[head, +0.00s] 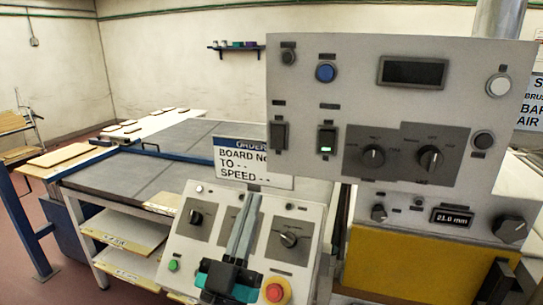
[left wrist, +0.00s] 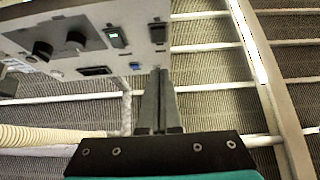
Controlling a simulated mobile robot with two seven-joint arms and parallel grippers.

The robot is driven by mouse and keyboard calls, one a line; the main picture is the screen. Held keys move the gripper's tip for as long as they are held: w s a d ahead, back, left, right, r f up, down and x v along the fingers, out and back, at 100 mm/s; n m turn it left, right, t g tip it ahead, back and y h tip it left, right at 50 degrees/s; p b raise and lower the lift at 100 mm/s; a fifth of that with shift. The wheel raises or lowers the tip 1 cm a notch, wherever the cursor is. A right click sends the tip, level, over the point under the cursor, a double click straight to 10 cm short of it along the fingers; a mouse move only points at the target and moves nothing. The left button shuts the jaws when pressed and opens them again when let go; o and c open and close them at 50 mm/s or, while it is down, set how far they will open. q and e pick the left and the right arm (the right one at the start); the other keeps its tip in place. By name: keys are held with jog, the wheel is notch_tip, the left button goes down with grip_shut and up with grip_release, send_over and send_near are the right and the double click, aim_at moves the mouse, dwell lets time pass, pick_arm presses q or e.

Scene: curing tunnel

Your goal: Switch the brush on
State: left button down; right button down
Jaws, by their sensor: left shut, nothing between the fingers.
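The grey upright control panel (head: 300,95) carries two rocker switches. The left rocker switch (head: 279,136) is dark. The right rocker switch (head: 327,140) shows a lit green window at its lower end. Their labels are too small to read, so I cannot tell which is for the brush. My left gripper (head: 252,196) is shut and empty, its fingers pointing up below the dark switch. In the left wrist view the shut fingertips (left wrist: 160,72) sit close to the panel edge, apart in the picture from the dark switch (left wrist: 158,32); the lit switch (left wrist: 115,37) is left of it.
A lower sloped panel (head: 205,230) has knobs, a green button (head: 173,265) and a red emergency button (head: 274,292) beside my gripper. A hanging sign (head: 252,162) is behind the fingers. Knobs (head: 373,155) and a blue button (head: 326,72) are on the upper panel.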

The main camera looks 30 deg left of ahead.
aim_at(277, 142)
pick_arm(q)
jog(key=shift+w+a+r+p, duration=0.4)
jog(key=shift+w+r, duration=0.3)
jog(key=shift+w, duration=0.95)
jog(key=shift+w+a+r+p, duration=0.4)
jog(key=shift+w+r, duration=0.35)
jog(key=shift+w, duration=0.9)
jog(key=shift+w+a+r+p, duration=0.35)
jog(key=shift+w+r, duration=0.35)
jog(key=shift+w, duration=0.95)
jog(key=shift+w+a+f+t+b, duration=0.1)
jog(key=shift+w+f+t+b, duration=0.25)
jog(key=shift+b, duration=0.85)
jog(key=shift+r+y, duration=0.15)
jog(key=shift+y, duration=0.15)
jog(key=shift+s, duration=0.1)
